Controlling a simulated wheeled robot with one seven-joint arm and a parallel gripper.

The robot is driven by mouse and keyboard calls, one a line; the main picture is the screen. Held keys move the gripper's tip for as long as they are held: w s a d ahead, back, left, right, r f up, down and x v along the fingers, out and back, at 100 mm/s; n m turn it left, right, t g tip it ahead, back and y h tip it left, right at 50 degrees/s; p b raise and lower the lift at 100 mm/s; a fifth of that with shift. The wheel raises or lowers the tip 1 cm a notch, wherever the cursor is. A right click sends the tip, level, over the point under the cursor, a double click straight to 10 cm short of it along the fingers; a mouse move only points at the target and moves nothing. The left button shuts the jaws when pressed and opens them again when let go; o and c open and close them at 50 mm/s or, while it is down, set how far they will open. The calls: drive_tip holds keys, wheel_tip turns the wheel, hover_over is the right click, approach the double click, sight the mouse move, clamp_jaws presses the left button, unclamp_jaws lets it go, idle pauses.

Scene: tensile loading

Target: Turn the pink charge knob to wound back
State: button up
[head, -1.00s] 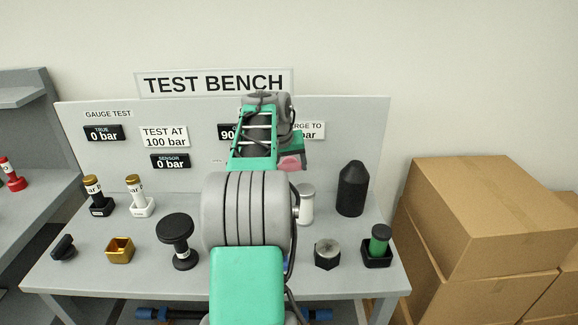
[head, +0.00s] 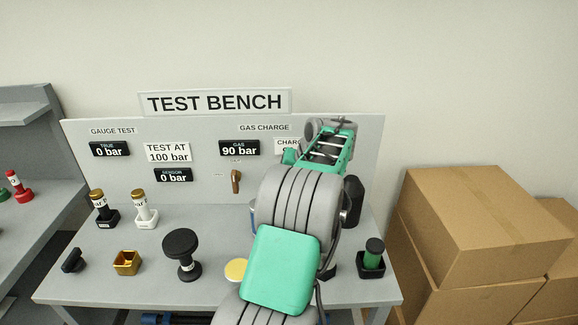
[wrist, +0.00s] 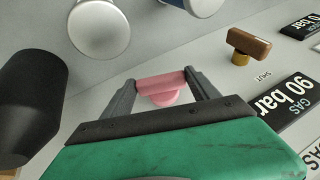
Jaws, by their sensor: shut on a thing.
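In the wrist view the pink charge knob (wrist: 160,85) has a bar-shaped grip over a round pink base. My gripper (wrist: 160,79) has one grey finger at each end of the bar and is shut on it. The knob's bar lies nearly level across the wrist picture. No mark for wound back can be read beside it. In the head view my arm hides the knob and the fingertips. The "CHARGE TO" label plate (head: 287,144) is partly covered by my arm.
A brown lever (head: 236,180) on the panel is left of my arm; it also shows in the wrist view (wrist: 248,42), near "SHUT". A black pointed cylinder (wrist: 30,100) and a white-topped post (wrist: 99,28) stand near my gripper. Cardboard boxes (head: 470,220) are at right.

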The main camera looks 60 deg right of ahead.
drive_tip(key=shift+s+d+f+m+t+y+p, duration=0.15)
drive_tip(key=shift+m+t+y+p, duration=0.25)
drive_tip(key=shift+t+p, duration=0.85)
drive_tip(key=shift+s+f+m+t+y+p, duration=0.15)
drive_tip(key=shift+t+y+p, duration=0.3)
drive_tip(key=shift+t+p, duration=0.85)
drive_tip(key=shift+s+d+f+m+t+y+p, duration=0.15)
drive_tip(key=shift+m+t+y+p, duration=0.25)
drive_tip(key=shift+t+p, duration=0.85)
drive_tip(key=o, duration=1.4)
drive_tip(key=shift+c, duration=0.2)
drive_tip(key=shift+p, duration=0.3)
